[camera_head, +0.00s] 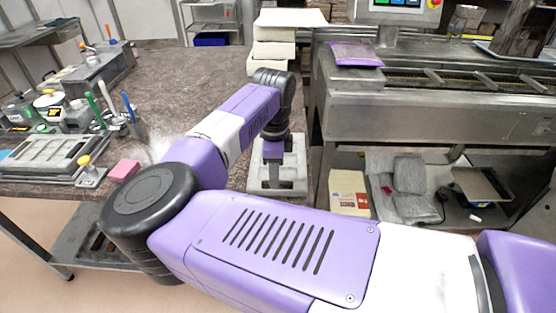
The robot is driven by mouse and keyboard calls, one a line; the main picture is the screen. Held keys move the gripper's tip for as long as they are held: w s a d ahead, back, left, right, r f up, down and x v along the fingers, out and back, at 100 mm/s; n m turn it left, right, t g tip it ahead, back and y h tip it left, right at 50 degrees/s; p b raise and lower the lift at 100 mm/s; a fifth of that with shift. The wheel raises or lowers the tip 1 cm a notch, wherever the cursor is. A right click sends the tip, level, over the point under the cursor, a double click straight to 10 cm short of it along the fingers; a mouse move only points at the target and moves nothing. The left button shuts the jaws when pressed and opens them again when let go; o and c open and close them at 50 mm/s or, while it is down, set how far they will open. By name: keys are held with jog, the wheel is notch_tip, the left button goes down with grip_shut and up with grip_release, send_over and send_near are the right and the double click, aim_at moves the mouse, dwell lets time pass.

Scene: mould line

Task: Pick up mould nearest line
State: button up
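A light grey mould (293,177) with recesses lies at the right edge of the stone-patterned worktop, beside the metal line (440,112). My arm reaches over the worktop, and my gripper (272,178) points down over the middle of this mould. The gripper covers part of the mould. The fingers are small and partly hidden, so I cannot tell whether they are open or shut, or whether they touch the mould. Another grey mould or tray (48,150) lies at the left of the worktop. Pale blocks (273,52), perhaps stacked moulds, stand at the back.
A pink block (124,170), a cup of coloured tools (120,122) and several jars stand on the left. A purple packet (356,54) lies on the line. Grey cloth (402,187) is on the shelf below. The worktop's middle is clear behind my arm.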

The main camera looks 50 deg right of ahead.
aim_at(277, 190)
jog(key=shift+s+d+f+p, duration=0.1)
jog(key=shift+f+p, duration=0.15)
jog(key=shift+f, duration=0.65)
jog(key=shift+s+a+f+p, duration=0.15)
jog(key=shift+f+p, duration=0.15)
jog(key=shift+f, duration=0.6)
jog(key=shift+s+d+f+p, duration=0.15)
jog(key=shift+f+p, duration=0.1)
jog(key=shift+f, duration=0.65)
grip_shut()
jog(key=shift+r, duration=0.1)
